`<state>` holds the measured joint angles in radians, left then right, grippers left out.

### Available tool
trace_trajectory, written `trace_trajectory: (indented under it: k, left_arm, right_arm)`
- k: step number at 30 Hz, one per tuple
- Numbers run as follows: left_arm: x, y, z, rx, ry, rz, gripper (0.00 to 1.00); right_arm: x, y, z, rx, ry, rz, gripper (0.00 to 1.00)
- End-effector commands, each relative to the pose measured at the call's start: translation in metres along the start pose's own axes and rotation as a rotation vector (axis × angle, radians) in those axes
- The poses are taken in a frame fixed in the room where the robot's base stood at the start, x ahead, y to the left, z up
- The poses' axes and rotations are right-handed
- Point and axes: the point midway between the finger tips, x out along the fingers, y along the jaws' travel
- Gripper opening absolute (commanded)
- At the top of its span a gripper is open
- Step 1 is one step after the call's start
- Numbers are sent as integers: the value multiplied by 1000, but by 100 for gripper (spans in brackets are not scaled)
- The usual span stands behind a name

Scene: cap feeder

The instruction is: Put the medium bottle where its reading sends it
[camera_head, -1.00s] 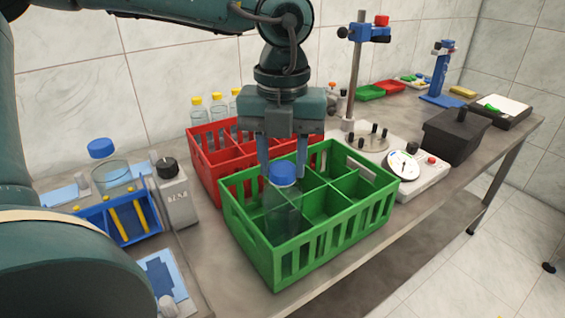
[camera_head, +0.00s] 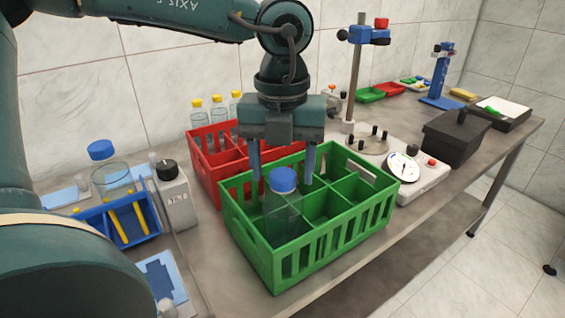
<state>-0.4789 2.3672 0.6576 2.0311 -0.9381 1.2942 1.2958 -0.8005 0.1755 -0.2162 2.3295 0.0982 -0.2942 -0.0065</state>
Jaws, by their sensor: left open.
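The medium bottle, clear with a blue cap (camera_head: 283,181), stands upright in a front-left compartment of the green crate (camera_head: 330,240). My left gripper (camera_head: 283,180) is open above the crate. Its two fingers point down, one left of the bottle's cap and one right of it, apart from the cap, and look slightly behind it. A red crate (camera_head: 208,172) stands behind the green one. A gauge with a round white dial (camera_head: 401,167) stands to the right; its reading is too small to tell. My right gripper is not in view.
Several yellow-capped bottles (camera_head: 197,103) stand behind the red crate. A stand (camera_head: 356,70) and a black box (camera_head: 455,135) are at right.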

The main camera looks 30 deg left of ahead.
Motion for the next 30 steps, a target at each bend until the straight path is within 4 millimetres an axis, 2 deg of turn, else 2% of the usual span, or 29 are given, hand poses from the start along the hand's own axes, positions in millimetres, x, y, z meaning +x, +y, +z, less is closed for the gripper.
trace_trajectory:
  k: [8,12,16,21,30]
  left_arm:
    - [-53,0,1,-1,-7,-1,59]
    - [-82,0,1,-1,-4,0,59]
    - [-104,-1,0,0,-3,0,59]
    - [-118,0,0,1,0,0,59]
    - [-121,0,0,2,2,0,59]
  right_arm:
    - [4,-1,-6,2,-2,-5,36]
    - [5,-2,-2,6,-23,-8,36]
    - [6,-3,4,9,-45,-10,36]
    - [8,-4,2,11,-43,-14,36]
    - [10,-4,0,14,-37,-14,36]
